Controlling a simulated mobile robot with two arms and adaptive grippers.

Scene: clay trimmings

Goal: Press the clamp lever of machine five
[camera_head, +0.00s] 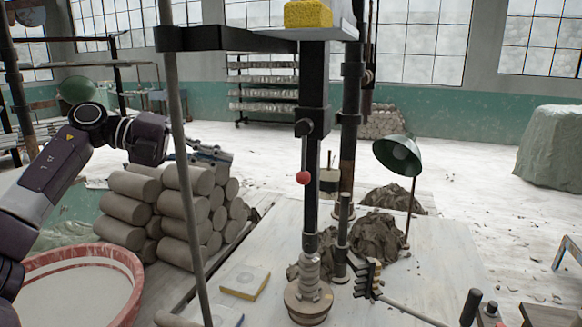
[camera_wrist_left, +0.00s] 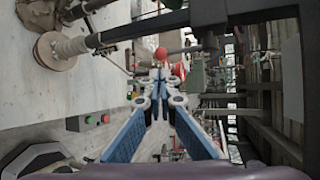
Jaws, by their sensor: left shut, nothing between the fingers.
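A clamp lever with a red ball knob (camera_head: 303,177) hangs on the dark upright post (camera_head: 315,90) of a machine on the pale table. No machine number is legible. The red knob also shows in the left wrist view (camera_wrist_left: 161,54), just beyond the fingertips in the picture. My left gripper (camera_head: 228,157) is shut and empty, left of the knob in the head view, with a clear gap between them. In the left wrist view its blue fingers (camera_wrist_left: 160,80) meet at the tips. My right gripper is not in view.
A thin grey pole (camera_head: 178,120) stands in front of my left gripper. Stacked clay cylinders (camera_head: 128,207) and a red-rimmed tub (camera_head: 118,262) are at left. A green lamp (camera_head: 398,154) and clay lumps (camera_head: 375,236) are right of the post. A button box (camera_wrist_left: 88,121) shows in the wrist view.

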